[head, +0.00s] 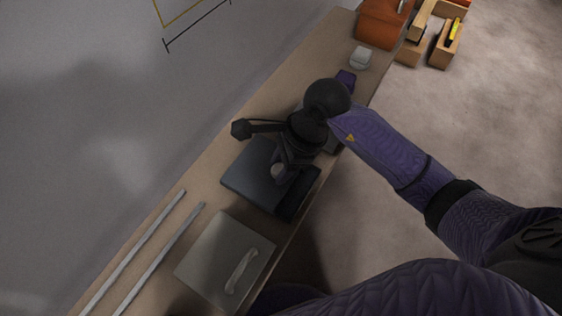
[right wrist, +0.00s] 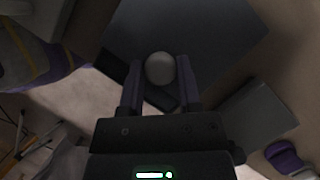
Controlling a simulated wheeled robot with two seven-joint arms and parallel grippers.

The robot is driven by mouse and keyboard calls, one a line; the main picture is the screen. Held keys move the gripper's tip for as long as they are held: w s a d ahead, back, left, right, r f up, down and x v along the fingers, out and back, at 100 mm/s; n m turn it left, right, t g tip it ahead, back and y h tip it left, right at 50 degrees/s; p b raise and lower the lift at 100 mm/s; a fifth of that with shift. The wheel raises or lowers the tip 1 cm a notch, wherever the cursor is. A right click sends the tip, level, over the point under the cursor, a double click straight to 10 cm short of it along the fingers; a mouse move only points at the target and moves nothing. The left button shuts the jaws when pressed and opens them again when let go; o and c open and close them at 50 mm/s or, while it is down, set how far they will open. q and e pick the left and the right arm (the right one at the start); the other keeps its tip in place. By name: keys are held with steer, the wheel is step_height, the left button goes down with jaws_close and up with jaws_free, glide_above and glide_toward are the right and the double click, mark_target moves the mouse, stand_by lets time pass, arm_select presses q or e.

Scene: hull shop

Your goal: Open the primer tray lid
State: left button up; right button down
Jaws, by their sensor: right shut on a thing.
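The primer tray appears to be the dark box on the bench, with a flat blue-grey lid (head: 248,172) and a darker strip (head: 299,194) along its front edge. In the right wrist view the lid (right wrist: 205,38) lies flat beyond my fingers. A pale round knob (head: 278,171) stands on it and shows clearly in the wrist view (right wrist: 160,68). My right gripper (head: 284,170) is over the tray, its two fingers (right wrist: 160,84) on either side of the knob, shut on it. The arm hides part of the tray's far side. My left gripper is out of view.
A grey-beige box (head: 208,262) with a pale handle stands nearer on the bench. Two pale strips (head: 135,250) lie near the wall. Beyond my gripper are a purple item (head: 345,79), a pale block (head: 361,57) and an orange bin (head: 379,25). Wooden boxes (head: 414,52) stand at upper right.

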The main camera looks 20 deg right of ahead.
mark_target(242, 161)
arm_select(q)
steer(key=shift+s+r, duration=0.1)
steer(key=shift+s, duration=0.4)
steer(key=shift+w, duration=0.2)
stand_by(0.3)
arm_select(e)
steer(key=shift+w+a+f, duration=0.1)
steer(key=shift+w+a, duration=0.05)
steer(key=shift+w, duration=0.1)
steer(key=w+a+b, duration=0.1)
steer(key=w+a, duration=0.1)
steer(key=w+a+b, duration=0.1)
steer(key=w, duration=0.1)
steer(key=shift+w+a+f+b, duration=0.1)
steer(key=shift+w+a+b, duration=0.25)
steer(key=shift+w+a, duration=0.25)
steer(key=shift+w, duration=0.05)
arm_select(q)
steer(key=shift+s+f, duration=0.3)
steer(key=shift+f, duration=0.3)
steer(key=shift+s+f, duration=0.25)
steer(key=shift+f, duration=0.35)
